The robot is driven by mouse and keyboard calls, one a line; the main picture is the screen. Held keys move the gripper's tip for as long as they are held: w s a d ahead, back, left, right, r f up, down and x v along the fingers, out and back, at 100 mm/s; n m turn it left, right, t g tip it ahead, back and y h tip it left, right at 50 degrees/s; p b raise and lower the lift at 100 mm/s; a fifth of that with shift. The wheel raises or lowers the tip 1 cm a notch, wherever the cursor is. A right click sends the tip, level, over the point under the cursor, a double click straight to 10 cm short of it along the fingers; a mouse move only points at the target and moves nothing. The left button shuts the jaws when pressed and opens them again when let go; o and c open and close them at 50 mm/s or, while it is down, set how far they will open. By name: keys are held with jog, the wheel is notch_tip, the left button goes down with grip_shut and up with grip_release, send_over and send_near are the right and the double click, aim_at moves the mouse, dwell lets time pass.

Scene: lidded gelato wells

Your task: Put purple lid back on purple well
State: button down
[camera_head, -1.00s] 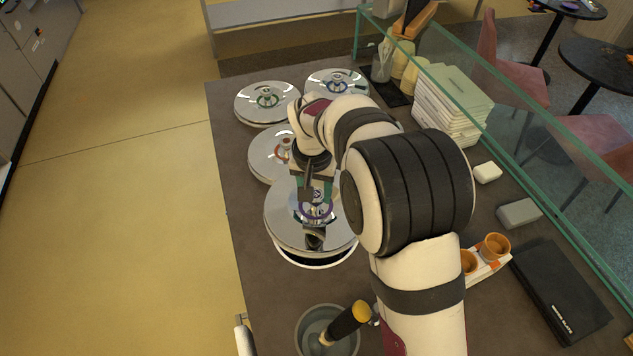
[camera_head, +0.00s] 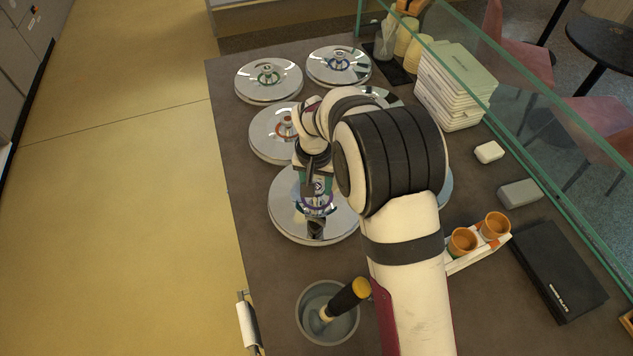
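The purple lid (camera_head: 290,225) is a round, shiny, mirror-like disc with a purple ring handle (camera_head: 318,206). It lies about level at the front left of the counter's lids. No part of the purple well's rim or dark opening shows, so the lid covers the well from this view. My gripper (camera_head: 317,192) points down at the ring handle in the middle of the lid. My wrist partly hides the fingertips, and reflections in the lid confuse them, so I cannot tell whether they are closed on the handle.
Lids with green (camera_head: 267,86), blue (camera_head: 339,66) and orange (camera_head: 272,138) handles lie behind. My arm partly hides more lids. A grey bowl with a scoop (camera_head: 313,334) stands in front. A cup holder (camera_head: 478,254), black case (camera_head: 556,272) and glass screen (camera_head: 540,137) are right.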

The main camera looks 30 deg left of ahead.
jog(key=shift+f, duration=1)
dwell(0.3)
jog(key=c, duration=0.7)
grip_release()
jog(key=shift+o, duration=0.2)
jog(key=o, duration=0.6)
jog(key=shift+c, duration=0.2)
jog(key=shift+s+d+r, duration=0.1)
jog(key=shift+s+r, duration=0.05)
jog(key=shift+r, duration=1.15)
jog(key=shift+s+a+r, duration=0.1)
jog(key=shift+s+r, duration=0.05)
jog(key=shift+r, duration=1.2)
jog(key=shift+s+d+r, duration=0.1)
jog(key=shift+s+r, duration=0.05)
jog(key=shift+r, duration=1.15)
